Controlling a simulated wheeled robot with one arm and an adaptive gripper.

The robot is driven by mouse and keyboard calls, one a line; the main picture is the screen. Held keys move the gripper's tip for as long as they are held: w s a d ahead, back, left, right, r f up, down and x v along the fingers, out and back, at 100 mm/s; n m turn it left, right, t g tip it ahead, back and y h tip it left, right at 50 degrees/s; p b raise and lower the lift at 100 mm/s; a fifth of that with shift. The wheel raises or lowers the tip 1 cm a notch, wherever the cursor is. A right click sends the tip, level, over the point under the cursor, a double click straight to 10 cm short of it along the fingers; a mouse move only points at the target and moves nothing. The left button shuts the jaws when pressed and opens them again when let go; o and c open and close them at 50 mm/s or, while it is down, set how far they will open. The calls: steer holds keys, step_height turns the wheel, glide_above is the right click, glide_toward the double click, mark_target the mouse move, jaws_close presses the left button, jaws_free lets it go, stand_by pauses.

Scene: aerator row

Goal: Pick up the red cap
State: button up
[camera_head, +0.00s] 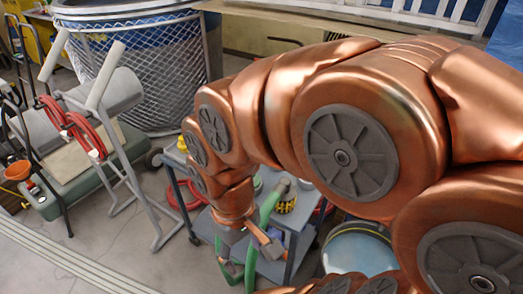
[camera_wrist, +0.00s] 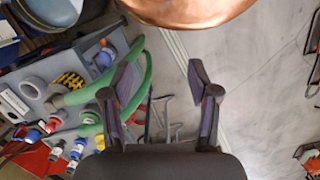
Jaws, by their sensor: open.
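Several small red parts show on the grey cart at the left of the wrist view. One is a red cap-like end (camera_wrist: 51,125) on a connector, left of the open fingers and apart from them. I cannot tell whether it is the task's red cap. In the head view my copper arm hides much of the cart top, and no red cap can be made out there.
The grey cart (camera_head: 205,222) carries a green hose (camera_head: 268,207) and a yellow-black part (camera_head: 285,203). In the wrist view the green hose (camera_wrist: 140,85) loops close to the left finger. A mesh bin (camera_head: 165,85) stands behind; a blue-topped drum (camera_head: 360,255) stands right of the cart.

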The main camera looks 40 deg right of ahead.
steer(key=shift+o, duration=0.8)
steer(key=w+d+n+t+y+b, duration=0.1)
steer(key=w+d+t+b, duration=0.1)
steer(key=w, duration=1.2)
steer(key=shift+d+f+n+b, duration=0.4)
steer(key=shift+d+b, duration=0.15)
steer(key=shift+d, duration=0.65)
steer(key=w+d+f+t+b, duration=0.2)
steer(key=w+d, duration=0.7)
steer(key=w+d+f+b, duration=0.1)
steer(key=d+f, duration=0.2)
steer(key=d, duration=0.5)
steer(key=w+d+f+t+b, duration=0.1)
steer(key=d+f, duration=0.3)
steer(key=d, duration=0.4)
steer(key=w+d+f+m+t+b, duration=0.1)
steer(key=d+f, duration=0.2)
steer(key=d, duration=0.5)
steer(key=shift+w+d+f+h, duration=0.25)
steer(key=shift+f+h, duration=0.05)
steer(key=shift+f, duration=0.1)
steer(key=shift+d+p+x, duration=0.1)
steer(key=shift+p+x, duration=0.15)
steer(key=shift+x, duration=1.05)
steer(key=shift+d+p+x, duration=0.15)
steer(key=shift+p+x, duration=0.1)
steer(key=shift+x, duration=1.05)
steer(key=shift+w, duration=0.2)
steer(key=shift+c, duration=0.2)
